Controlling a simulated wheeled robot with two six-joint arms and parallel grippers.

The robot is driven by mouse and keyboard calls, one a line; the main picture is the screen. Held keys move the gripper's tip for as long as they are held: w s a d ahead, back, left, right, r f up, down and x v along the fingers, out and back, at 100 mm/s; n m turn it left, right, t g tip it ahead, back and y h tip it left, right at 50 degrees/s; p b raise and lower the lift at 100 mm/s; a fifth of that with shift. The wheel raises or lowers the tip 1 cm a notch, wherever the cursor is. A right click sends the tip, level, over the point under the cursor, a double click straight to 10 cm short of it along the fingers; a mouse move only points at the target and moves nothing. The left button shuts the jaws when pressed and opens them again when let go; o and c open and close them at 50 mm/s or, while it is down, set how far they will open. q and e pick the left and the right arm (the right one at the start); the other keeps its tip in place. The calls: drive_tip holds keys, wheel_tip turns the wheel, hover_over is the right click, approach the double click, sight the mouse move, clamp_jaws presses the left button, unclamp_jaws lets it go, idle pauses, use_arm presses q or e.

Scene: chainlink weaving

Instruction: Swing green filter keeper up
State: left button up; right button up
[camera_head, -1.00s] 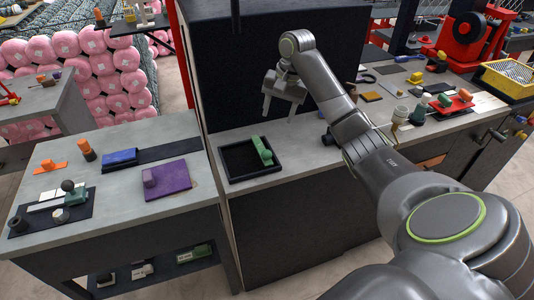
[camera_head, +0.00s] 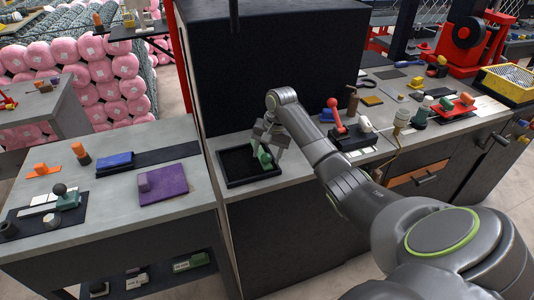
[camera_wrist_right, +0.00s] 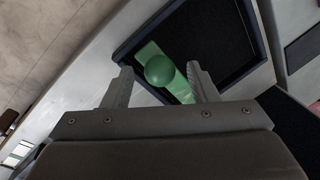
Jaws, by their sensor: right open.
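The green filter keeper (camera_head: 264,158) lies along the right side of a black square tray (camera_head: 235,163) on the grey counter. In the right wrist view it is a flat green bar (camera_wrist_right: 148,51) with a round green knob (camera_wrist_right: 159,70) on top. My right gripper (camera_head: 267,145) is low over it and partly hides it in the head view. In the right wrist view the right gripper (camera_wrist_right: 160,72) is open, with one finger on each side of the knob. I cannot tell whether the fingers touch the keeper. My left gripper is not in view.
A tall black panel (camera_head: 275,60) stands behind the tray. A red-handled device (camera_head: 336,115) and a beige-topped post (camera_head: 402,117) stand to the right. The left table holds a purple block on a plate (camera_head: 165,184) and a blue block (camera_head: 115,160).

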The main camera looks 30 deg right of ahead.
drive_tip(key=shift+f, duration=0.55)
clamp_jaws()
drive_tip(key=shift+w+r, duration=0.1)
drive_tip(key=shift+w, duration=0.05)
